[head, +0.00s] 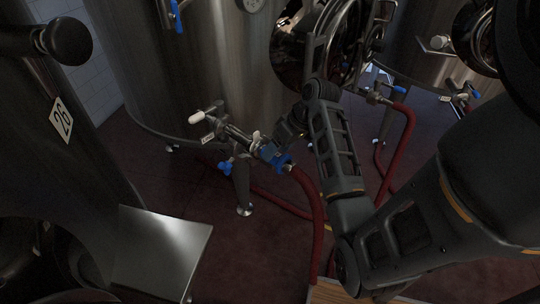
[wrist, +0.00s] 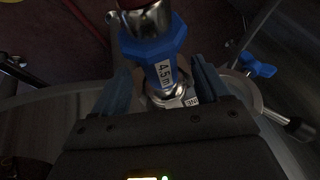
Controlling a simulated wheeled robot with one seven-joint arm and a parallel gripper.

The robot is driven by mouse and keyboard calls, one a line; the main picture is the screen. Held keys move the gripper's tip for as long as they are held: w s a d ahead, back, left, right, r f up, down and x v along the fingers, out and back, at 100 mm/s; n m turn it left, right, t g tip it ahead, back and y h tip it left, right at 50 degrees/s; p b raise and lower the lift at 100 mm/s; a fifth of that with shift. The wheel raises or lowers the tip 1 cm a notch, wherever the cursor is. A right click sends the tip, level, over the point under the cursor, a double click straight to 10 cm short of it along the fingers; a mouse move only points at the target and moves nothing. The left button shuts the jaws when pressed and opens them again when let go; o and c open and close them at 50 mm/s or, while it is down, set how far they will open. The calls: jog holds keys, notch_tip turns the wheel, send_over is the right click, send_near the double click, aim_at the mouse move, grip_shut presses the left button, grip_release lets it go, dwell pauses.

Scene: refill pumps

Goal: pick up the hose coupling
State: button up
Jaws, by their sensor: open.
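The hose coupling (wrist: 158,60) is a blue collar with a white "4.5m" label, with shiny metal at both ends. In the wrist view it lies between the two fingers of my gripper (wrist: 160,76), which is open around it. Whether either finger touches it I cannot tell. In the head view the coupling (head: 275,157) sits at the end of the metal valve fitting (head: 236,136) on the steel tank. A red hose (head: 317,207) runs down from it. My gripper (head: 287,138) is just above and behind it there, its fingers mostly hidden.
A large steel tank (head: 195,70) stands behind the fitting on legs. A second valve with a red hose (head: 404,130) is at the right. Dark red floor lies below.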

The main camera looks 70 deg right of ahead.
jog(key=shift+x, duration=1.4)
jog(key=shift+c, duration=0.2)
grip_shut()
